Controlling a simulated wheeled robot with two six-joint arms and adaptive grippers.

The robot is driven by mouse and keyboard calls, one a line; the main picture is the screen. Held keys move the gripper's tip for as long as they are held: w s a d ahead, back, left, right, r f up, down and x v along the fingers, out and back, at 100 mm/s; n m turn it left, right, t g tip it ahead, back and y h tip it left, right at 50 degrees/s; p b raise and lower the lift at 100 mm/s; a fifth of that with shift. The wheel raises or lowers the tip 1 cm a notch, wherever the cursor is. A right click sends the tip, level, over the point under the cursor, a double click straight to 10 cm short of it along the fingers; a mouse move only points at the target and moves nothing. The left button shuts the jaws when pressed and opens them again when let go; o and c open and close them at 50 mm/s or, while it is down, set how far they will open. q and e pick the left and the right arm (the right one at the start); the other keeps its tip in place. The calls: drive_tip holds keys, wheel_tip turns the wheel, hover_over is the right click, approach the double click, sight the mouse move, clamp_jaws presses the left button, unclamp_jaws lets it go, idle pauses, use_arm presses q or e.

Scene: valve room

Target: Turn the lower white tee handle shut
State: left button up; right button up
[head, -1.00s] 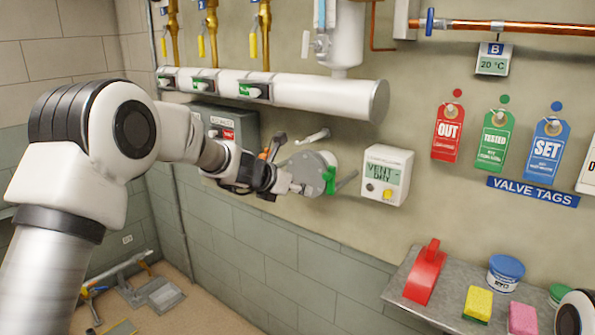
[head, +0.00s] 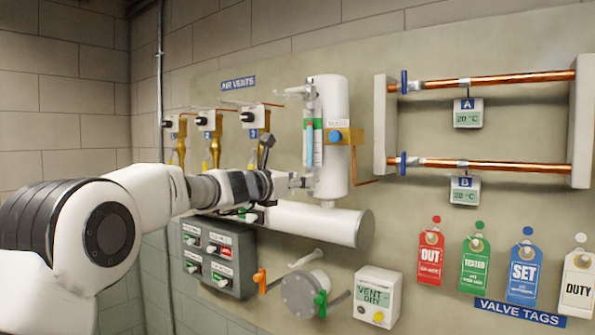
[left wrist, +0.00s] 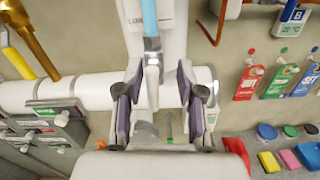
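The lower white tee handle (head: 298,183) sits at the bottom of the sight glass with the blue column, beside the white cylinder (head: 334,130). My left gripper (head: 284,184) is right in front of it, largely hidden by its own wrist in the head view. In the left wrist view my left gripper (left wrist: 158,100) is open, its two dark-padded fingers on either side of the pale tee handle (left wrist: 152,78). I cannot tell whether either pad touches it. The upper white tee handle (head: 292,91) is at the top of the sight glass. My right gripper is out of view.
A thick white pipe (head: 310,222) runs just below the gripper. Brass air vents (head: 214,140) stand to the left. Below are a grey switch box (head: 215,255), a round flange (head: 305,294) and a display box (head: 377,295). Copper pipes (head: 500,80) run on the right.

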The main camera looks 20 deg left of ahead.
use_arm(q)
drive_tip(key=shift+w+a+f, duration=0.1)
drive_tip(key=shift+a+f, duration=0.05)
drive_tip(key=shift+a, duration=0.15)
drive_tip(key=shift+w+a+f, duration=0.15)
drive_tip(key=shift+w, duration=0.05)
drive_tip(key=shift+c, duration=1.3)
drive_tip(key=shift+w, duration=0.1)
clamp_jaws()
drive_tip(key=shift+d, duration=0.25)
drive_tip(key=shift+a, duration=0.1)
